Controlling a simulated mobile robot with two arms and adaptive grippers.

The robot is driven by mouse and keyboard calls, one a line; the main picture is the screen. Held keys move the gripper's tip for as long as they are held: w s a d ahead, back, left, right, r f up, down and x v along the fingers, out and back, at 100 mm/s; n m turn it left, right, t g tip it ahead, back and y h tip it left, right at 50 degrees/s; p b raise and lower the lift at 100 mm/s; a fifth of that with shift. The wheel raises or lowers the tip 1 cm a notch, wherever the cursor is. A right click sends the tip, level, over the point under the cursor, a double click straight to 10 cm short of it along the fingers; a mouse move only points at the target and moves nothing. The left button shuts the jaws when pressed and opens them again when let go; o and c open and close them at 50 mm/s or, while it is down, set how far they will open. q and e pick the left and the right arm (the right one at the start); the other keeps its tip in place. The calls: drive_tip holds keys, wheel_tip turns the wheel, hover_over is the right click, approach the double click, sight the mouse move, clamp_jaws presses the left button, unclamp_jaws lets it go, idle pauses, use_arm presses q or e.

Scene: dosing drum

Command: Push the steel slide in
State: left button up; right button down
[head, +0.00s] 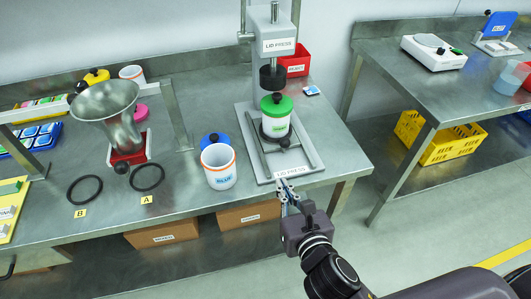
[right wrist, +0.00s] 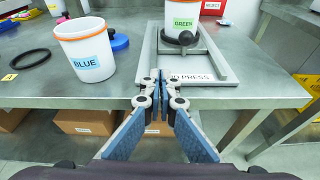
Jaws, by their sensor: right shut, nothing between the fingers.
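The lid press (head: 275,20) stands on the bench. My right gripper (head: 284,184) is shut and empty at the press base's front edge, apart from the knob. My left gripper is not in view.
An open white drum marked BLUE (head: 219,172) stands left of the press, with a blue lid (head: 213,139) behind it. A steel hopper (head: 107,105) and black rings (head: 147,178) are farther left. A red bin (head: 296,60) stands behind the press.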

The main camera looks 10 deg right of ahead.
approach(265, 151)
drive_tip(key=shift+n, duration=0.3)
drive_tip(key=x, duration=0.5)
drive_tip(key=shift+w+f+p, duration=0.1)
drive_tip(key=shift+f+p, duration=0.05)
drive_tip(key=shift+p, duration=0.25)
drive_tip(key=shift+w, duration=0.75)
